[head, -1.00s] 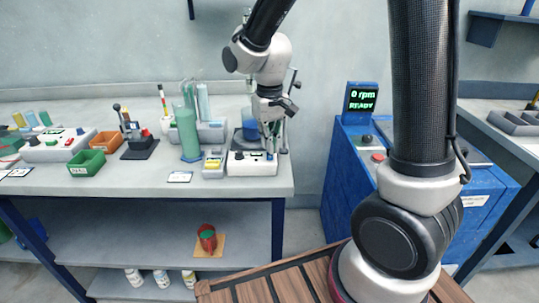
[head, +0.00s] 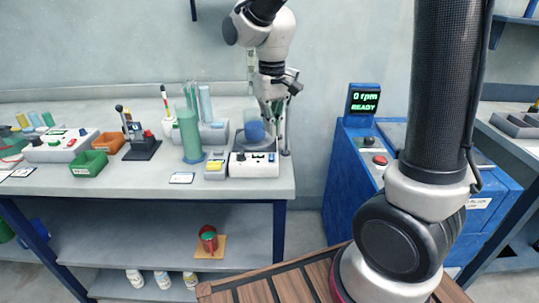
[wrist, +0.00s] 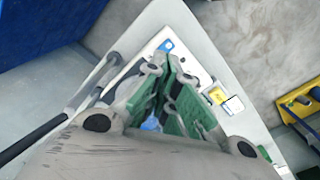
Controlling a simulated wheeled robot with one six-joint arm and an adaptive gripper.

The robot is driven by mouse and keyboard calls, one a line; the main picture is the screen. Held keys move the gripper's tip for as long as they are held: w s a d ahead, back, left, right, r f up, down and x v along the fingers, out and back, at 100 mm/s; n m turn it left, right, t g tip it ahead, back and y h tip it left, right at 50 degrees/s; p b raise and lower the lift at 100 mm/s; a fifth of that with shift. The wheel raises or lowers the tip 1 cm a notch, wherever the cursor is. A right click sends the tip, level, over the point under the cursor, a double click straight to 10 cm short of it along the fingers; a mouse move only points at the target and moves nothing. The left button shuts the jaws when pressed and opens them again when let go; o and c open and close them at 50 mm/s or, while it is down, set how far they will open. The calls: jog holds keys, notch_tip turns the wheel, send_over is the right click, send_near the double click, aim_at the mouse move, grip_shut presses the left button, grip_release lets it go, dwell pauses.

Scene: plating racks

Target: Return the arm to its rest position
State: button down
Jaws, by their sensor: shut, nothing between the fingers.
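My gripper (head: 274,114) hangs pointing down above the right end of the bench in the head view. It is shut with nothing between its fingers. In the wrist view the green finger pads of my gripper (wrist: 168,95) are close together. Just below and behind it in the head view is a white device (head: 254,168) with a blue vessel (head: 254,131) on it. A thin stand rod (head: 286,140) rises right beside my gripper; I cannot tell whether they touch.
The bench (head: 240,190) also holds a tall green cylinder (head: 190,137), a green bin (head: 88,163) and an orange bin (head: 109,142). A blue machine (head: 350,190) reading "0 rpm READY" stands to the right, past a gap. The wall space above the bench is mostly clear.

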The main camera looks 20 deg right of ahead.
jog(key=s+d+r+t, duration=0.1)
jog(key=s+d+r, duration=0.2)
jog(key=s+d, duration=0.2)
jog(key=s+d+r+m+t, duration=0.1)
jog(key=s+d+r+t, duration=0.1)
jog(key=s+d, duration=0.3)
jog(key=s+d+r+m+t, duration=0.1)
jog(key=s+d+r, duration=0.3)
jog(key=s, duration=0.5)
jog(key=shift+d, duration=0.45)
jog(key=shift+a, duration=0.1)
